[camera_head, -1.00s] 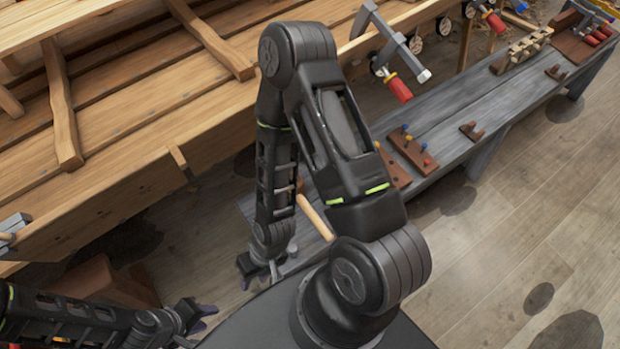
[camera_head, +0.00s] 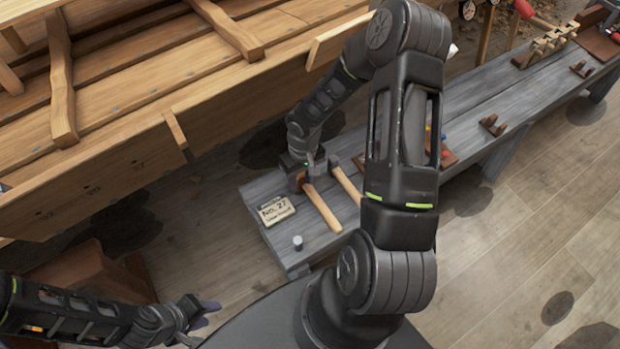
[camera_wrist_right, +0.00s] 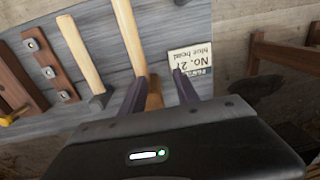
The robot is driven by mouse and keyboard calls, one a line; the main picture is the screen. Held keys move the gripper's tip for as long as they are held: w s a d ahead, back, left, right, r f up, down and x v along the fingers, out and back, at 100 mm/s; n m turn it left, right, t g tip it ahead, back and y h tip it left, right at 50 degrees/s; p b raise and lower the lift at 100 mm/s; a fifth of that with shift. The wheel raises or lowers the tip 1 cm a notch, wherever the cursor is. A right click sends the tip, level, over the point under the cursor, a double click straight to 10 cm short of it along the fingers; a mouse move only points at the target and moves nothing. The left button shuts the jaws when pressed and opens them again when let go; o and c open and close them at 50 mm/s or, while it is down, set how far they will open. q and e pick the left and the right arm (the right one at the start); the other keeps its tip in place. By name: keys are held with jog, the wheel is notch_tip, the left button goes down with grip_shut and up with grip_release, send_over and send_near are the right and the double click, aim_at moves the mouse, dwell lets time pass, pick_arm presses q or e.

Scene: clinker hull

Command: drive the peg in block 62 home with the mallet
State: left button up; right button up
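A mallet with a brown wooden head and pale handle (camera_head: 322,208) lies on the grey bench (camera_head: 325,245). In the right wrist view, its handle (camera_wrist_right: 129,35) runs toward my right gripper (camera_wrist_right: 158,80). The fingers are apart, with the brown head partly visible between them; the left finger covers part of it. In the head view, my right gripper (camera_head: 308,166) is at the mallet's head end. My left gripper (camera_head: 205,312) is open and empty at lower left, away from the bench. A brown block with grey pegs (camera_wrist_right: 45,58) shows in the wrist view; no number 62 is readable.
A hammer with a grey head (camera_wrist_right: 98,101) lies beside the mallet. A No. 27 card (camera_head: 275,210) and a small grey peg-like piece (camera_head: 298,243) are near the bench end. The wooden hull (camera_head: 140,150) borders the bench. My right arm hides the bench's middle.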

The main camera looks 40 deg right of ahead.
aim_at(310, 188)
jog(key=d, duration=0.3)
jog(key=shift+w+d+r+h, duration=0.1)
jog(key=shift+w+d+h, duration=0.1)
jog(key=shift+d+h, duration=0.15)
jog(key=shift+a, duration=0.1)
notch_tip(310, 188, down, 8)
jog(key=b, duration=0.6)
jog(key=shift+f+b, duration=0.55)
jog(key=shift+b, duration=0.3)
jog(key=shift+c, duration=0.6)
grip_shut()
jog(key=shift+r, duration=0.2)
dwell(0.3)
